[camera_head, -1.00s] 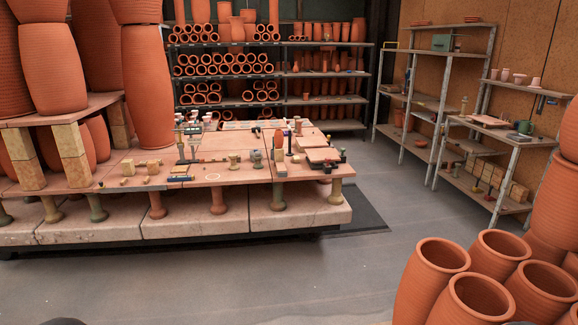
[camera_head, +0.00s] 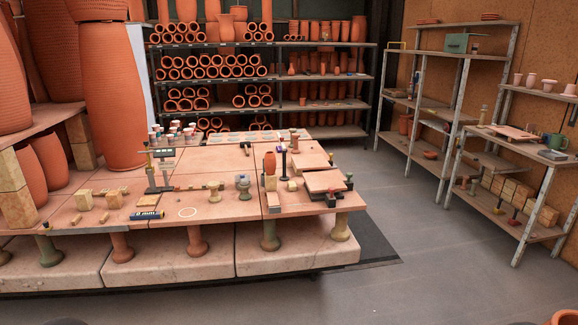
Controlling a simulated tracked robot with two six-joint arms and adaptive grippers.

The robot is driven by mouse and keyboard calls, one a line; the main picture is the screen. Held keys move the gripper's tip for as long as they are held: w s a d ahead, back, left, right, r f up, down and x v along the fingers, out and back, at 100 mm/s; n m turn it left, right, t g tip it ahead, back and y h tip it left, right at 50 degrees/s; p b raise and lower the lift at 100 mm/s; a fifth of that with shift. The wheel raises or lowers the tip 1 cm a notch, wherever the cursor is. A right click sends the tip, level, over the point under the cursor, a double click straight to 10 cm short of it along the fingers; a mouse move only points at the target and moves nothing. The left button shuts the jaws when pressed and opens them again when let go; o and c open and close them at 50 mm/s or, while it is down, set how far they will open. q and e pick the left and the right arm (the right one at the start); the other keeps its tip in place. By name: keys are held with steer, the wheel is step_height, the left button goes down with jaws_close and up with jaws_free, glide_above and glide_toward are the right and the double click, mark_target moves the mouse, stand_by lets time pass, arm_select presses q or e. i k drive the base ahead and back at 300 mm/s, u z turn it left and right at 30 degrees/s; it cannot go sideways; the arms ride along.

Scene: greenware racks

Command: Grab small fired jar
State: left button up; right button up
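A small orange-red jar (camera_head: 270,168) stands upright on the low work table (camera_head: 213,160), right of its middle. It looks like a small fired jar, but it is small in the picture and I cannot be sure it is the one named. A dark upright stand (camera_head: 283,160) is just to its right. Neither of my grippers is in view.
Stone blocks (camera_head: 300,248) and short feet support the table. A gauge stand (camera_head: 160,172) and small pieces crowd its front. Tall jars (camera_head: 110,95) stand left, tube racks (camera_head: 213,77) behind, metal shelves (camera_head: 520,135) right. Grey floor (camera_head: 440,270) is clear in front and right.

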mark_target(270, 164)
steer(key=i, duration=3.1)
steer(key=u, duration=0.85)
